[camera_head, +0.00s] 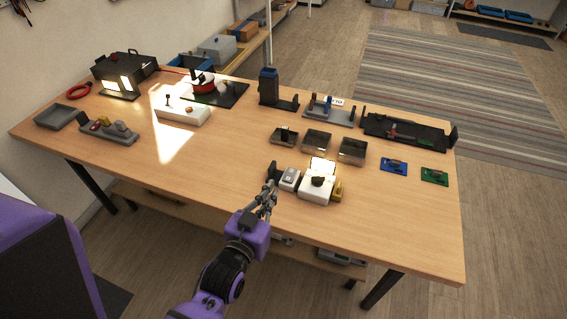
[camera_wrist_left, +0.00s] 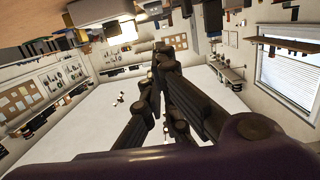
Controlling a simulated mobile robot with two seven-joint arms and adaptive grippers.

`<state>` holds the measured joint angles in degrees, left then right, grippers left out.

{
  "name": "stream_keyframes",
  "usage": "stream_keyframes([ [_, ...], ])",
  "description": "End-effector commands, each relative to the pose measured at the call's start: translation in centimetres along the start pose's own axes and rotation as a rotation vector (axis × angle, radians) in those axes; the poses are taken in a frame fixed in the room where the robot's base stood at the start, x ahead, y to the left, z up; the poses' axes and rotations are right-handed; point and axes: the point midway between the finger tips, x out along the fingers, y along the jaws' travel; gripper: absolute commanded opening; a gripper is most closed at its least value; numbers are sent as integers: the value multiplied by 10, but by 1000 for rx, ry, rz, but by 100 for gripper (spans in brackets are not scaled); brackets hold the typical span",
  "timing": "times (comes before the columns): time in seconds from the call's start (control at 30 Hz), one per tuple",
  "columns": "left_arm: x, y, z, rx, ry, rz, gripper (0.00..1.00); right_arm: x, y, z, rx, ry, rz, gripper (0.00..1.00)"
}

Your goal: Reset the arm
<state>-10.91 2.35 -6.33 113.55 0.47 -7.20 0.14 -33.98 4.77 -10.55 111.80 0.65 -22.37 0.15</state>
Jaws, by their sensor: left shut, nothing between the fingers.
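My left gripper (camera_head: 268,190) is purple and black and reaches in over the front part of the wooden table (camera_head: 225,185) in the head view. It is shut and empty, close to the left of a small grey switch box (camera_head: 290,178) and a white box (camera_head: 316,187) with a dark knob. I cannot tell whether it touches the small dark part beside them. In the left wrist view the black fingers (camera_wrist_left: 165,65) come together in front of the room's ceiling and walls. My right gripper is not in view.
Three small metal trays (camera_head: 317,141) sit behind the white box. A blue board (camera_head: 394,167) and a green board (camera_head: 434,175) lie at the right. A grey device (camera_head: 108,130) and a black lamp box (camera_head: 124,72) stand at the left.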

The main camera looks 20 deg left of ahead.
Motion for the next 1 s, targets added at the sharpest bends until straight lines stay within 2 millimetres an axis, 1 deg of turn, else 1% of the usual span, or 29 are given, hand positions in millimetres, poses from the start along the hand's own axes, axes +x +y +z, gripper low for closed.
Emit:
stream_keyframes([
  [0.17,0,0,2,0,-6,0,0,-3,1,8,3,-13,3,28],
  [0.23,0,1,12,-1,-44,2,0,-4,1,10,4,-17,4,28],
  [0.27,-3,2,21,-1,-73,4,0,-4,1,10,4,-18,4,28],
  [0.37,-28,1,66,0,-199,3,0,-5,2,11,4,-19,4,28],
  [0.4,-43,1,87,0,-259,2,0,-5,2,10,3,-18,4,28],
  [0.47,-70,0,120,-1,-350,0,0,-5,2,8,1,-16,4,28],
  [0.5,-90,-1,140,-1,-408,-2,0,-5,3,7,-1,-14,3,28],
  [0.57,-119,-2,166,-4,-487,-6,0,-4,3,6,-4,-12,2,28],
  [0.6,-138,-3,182,-5,-533,-9,0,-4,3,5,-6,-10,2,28],
  [0.63,-152,-3,191,-7,-565,-10,0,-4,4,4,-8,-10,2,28],
  [0.7,-180,-3,209,-10,-623,-15,0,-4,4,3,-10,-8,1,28],
  [0.8,-208,-5,224,-13,-671,-22,0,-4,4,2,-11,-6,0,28],
  [0.9,-221,-6,230,-14,-691,-26,0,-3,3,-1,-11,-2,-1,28],
  [1.0,-223,-6,231,-15,-695,-28,0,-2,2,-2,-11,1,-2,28],
])
